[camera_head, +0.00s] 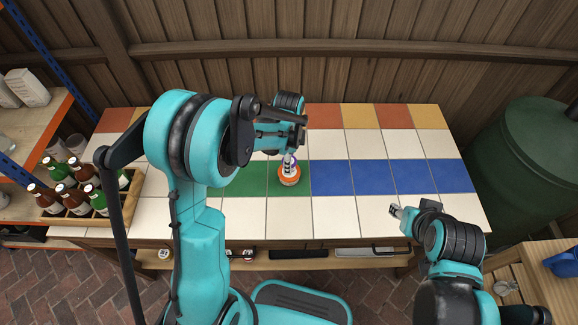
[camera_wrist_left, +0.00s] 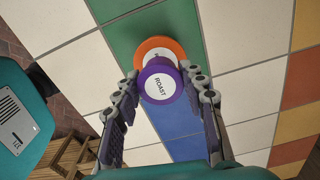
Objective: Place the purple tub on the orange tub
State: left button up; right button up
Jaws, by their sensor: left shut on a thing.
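The purple tub (camera_wrist_left: 161,86), with a white label reading "ROAST", sits between the fingertips of my left gripper (camera_wrist_left: 163,88), which is shut on it. The orange tub (camera_wrist_left: 159,44) is partly hidden behind it in the left wrist view. In the head view, the orange tub (camera_head: 289,180) stands on the green tiles, with my left gripper (camera_head: 291,150) just above it. The purple tub is mostly hidden there by the gripper; I cannot tell if the tubs touch. My right gripper (camera_head: 397,211) is over the table's front right; its jaw opening is unclear.
The tiled table (camera_head: 335,216) is clear around the tubs. A wooden crate of bottles (camera_head: 60,215) is at the left end. A green barrel (camera_head: 535,165) stands at the right, and a wooden fence (camera_head: 350,70) runs behind.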

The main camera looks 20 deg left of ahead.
pick_arm(q)
notch_tip(320, 180, down, 2)
jog(key=shift+f+b, duration=0.15)
jog(key=shift+b, duration=0.15)
jog(key=shift+f, duration=0.15)
jog(key=o, duration=1.1)
jog(key=shift+o, duration=0.2)
jog(key=shift+r, duration=0.2)
